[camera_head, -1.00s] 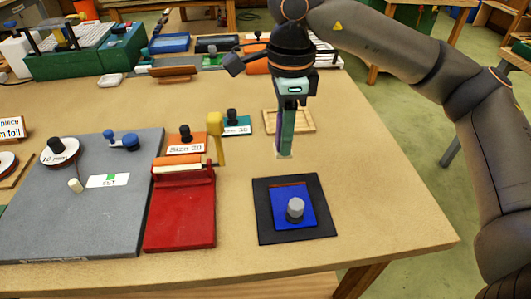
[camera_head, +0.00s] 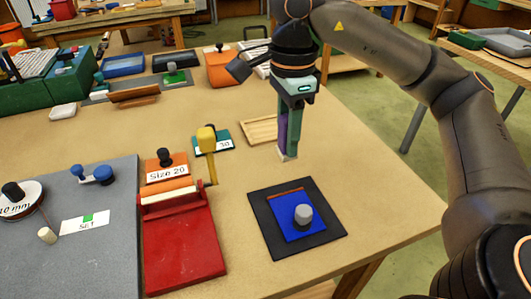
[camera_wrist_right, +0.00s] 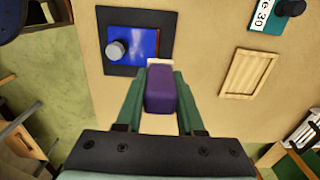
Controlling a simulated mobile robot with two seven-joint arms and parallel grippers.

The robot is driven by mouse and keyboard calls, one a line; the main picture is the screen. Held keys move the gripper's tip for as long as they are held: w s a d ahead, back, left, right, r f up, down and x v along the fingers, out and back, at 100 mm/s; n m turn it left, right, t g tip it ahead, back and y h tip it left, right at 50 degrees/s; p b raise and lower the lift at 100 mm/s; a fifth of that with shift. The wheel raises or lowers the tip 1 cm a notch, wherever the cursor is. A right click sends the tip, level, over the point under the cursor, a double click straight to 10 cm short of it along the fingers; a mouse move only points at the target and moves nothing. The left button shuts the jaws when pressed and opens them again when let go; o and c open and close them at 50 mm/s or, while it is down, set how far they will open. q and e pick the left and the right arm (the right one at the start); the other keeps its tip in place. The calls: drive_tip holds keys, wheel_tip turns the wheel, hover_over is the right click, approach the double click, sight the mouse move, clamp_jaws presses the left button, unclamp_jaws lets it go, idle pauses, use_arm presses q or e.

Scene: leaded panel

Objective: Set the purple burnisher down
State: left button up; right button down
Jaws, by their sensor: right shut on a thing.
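The purple burnisher (camera_wrist_right: 161,92) is a purple block with a pale tip, held between the green fingers of my right gripper (camera_wrist_right: 160,85) in the right wrist view. In the head view my right gripper (camera_head: 288,155) points down over the table, and a strip of the purple burnisher (camera_head: 282,130) shows beside a finger. Its pale lower end is close to the tabletop; I cannot tell whether it touches. It is behind the black mat and beside the shallow wooden tray (camera_head: 248,138), which is empty. My left gripper is not in view.
The black mat (camera_head: 328,243) carries a blue plate (camera_head: 285,222) with a grey knob. A red tool with a yellow handle (camera_head: 185,245) stands left of it. The grey board (camera_head: 110,255) holds a reel and a blue-knobbed piece. The table's right side is clear.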

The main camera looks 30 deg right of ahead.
drive_tip(key=w+f, duration=0.2)
drive_tip(key=w, duration=0.1)
drive_tip(key=w+d+f, duration=0.1)
drive_tip(key=w+f, duration=0.2)
drive_tip(key=w+d+f, duration=0.1)
drive_tip(key=w+f, duration=0.1)
drive_tip(key=w, duration=0.1)
drive_tip(key=shift+w+d+f+p, duration=0.1)
drive_tip(key=shift+d+f+p, duration=0.1)
drive_tip(key=shift+p, duration=0.1)
drive_tip(key=shift+w+d+f, duration=0.1)
drive_tip(key=shift+w+f, duration=0.1)
drive_tip(key=shift+f, duration=0.8)
drive_tip(key=shift+w+f, duration=0.15)
drive_tip(key=shift+f, duration=0.8)
drive_tip(key=shift+f, duration=0.1)
drive_tip(key=shift+f, duration=0.15)
drive_tip(key=c, duration=0.5)
unclamp_jaws()
wheel_tip(320, 180, up, 13)
drive_tip(key=shift+f+p, duration=0.2)
drive_tip(key=shift+p, duration=0.1)
